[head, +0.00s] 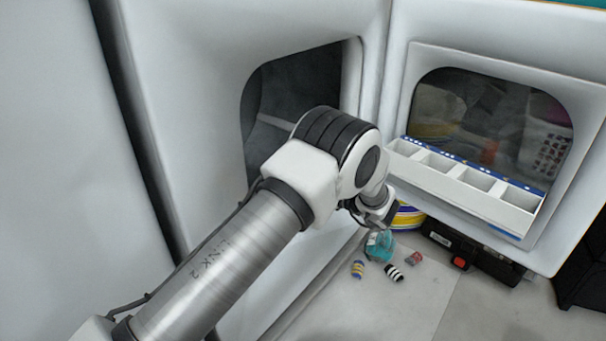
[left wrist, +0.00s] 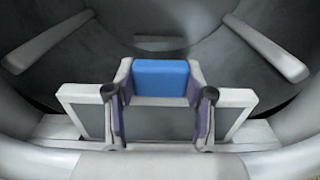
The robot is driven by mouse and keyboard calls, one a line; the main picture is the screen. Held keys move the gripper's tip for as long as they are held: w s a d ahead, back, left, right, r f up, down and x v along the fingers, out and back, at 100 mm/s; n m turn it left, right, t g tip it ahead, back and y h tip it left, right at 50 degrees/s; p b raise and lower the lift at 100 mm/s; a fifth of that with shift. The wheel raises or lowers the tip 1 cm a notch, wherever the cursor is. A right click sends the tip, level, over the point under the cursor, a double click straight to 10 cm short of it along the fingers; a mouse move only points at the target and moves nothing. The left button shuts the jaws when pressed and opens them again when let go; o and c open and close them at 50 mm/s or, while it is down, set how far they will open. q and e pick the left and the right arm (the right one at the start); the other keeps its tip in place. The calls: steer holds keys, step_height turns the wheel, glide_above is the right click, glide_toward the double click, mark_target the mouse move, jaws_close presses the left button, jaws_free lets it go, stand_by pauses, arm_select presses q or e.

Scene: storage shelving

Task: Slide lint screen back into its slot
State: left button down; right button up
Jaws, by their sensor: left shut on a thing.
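The lint screen is a grey mesh panel in a pale frame (left wrist: 238,106) with a blue handle (left wrist: 161,76) at its top middle. In the left wrist view it stands at the front lip of the dryer drum opening, over the pale slot ledge (left wrist: 60,131). How deep it sits in the slot I cannot tell. My left gripper (left wrist: 160,92) is shut on the screen, its two fingers on either side of the blue handle. In the head view my arm hides the screen and the lower part of the dryer opening (head: 285,85). My right gripper is not in view.
The dryer door (head: 400,60) hangs open at the right, with a white divided tray (head: 480,205) in front of its window. Below are a turquoise bottle (head: 380,247), small striped items (head: 394,272) and a black case (head: 480,262). Drum fins (left wrist: 268,48) flank the opening.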

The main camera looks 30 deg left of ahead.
arm_select(q)
steer(key=shift+f+b, duration=2.5)
steer(key=shift+f, duration=0.85)
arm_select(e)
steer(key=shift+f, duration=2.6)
arm_select(q)
steer(key=shift+f, duration=0.7)
steer(key=shift+c, duration=1.7)
jaws_free()
steer(key=shift+a, duration=0.1)
steer(key=d, duration=1.2)
steer(key=shift+s, duration=0.45)
steer(key=shift+r, duration=0.1)
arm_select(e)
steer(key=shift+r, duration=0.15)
